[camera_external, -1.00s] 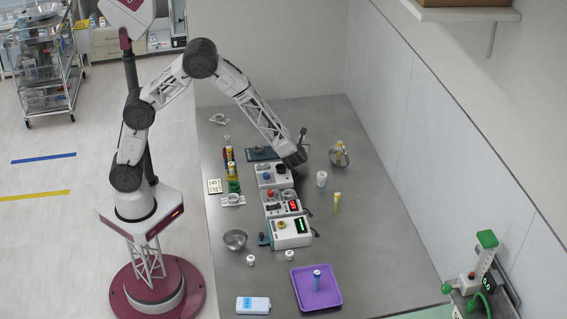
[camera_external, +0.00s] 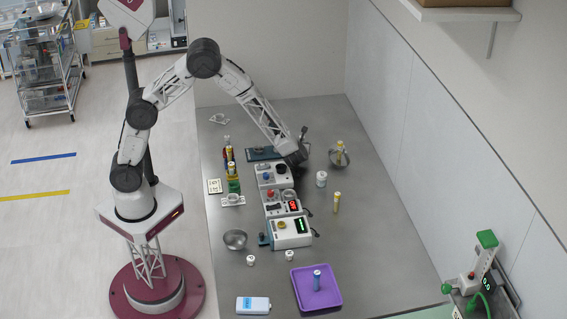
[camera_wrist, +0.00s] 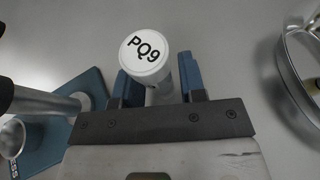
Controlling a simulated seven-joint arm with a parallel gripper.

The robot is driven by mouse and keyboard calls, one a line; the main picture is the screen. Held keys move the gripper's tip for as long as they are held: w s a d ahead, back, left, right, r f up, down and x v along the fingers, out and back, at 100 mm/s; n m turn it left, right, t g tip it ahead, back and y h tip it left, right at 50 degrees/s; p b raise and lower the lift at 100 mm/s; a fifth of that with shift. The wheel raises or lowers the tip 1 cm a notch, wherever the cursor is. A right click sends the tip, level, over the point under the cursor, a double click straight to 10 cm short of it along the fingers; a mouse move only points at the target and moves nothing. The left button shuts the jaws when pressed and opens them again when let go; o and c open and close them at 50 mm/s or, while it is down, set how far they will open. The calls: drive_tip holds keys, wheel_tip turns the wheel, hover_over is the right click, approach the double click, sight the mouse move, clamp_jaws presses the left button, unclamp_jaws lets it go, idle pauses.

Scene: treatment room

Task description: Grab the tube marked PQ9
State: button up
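The tube marked PQ9 (camera_wrist: 147,55) shows in the wrist view as a round white cap with black letters, above a pale body. My gripper (camera_wrist: 160,88) has one blue finger on each side of that body, just below the cap. I cannot tell whether the fingers press on it or leave a small gap. In the external view my gripper (camera_external: 297,160) is low over the far part of the grey table, and it hides this tube there.
A metal bowl (camera_wrist: 288,60) holding a yellow tube stands close on the right. A blue plate (camera_wrist: 88,80) with metal parts lies on the left.

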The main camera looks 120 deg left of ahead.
drive_tip(key=c, duration=0.6)
drive_tip(key=shift+r, duration=5)
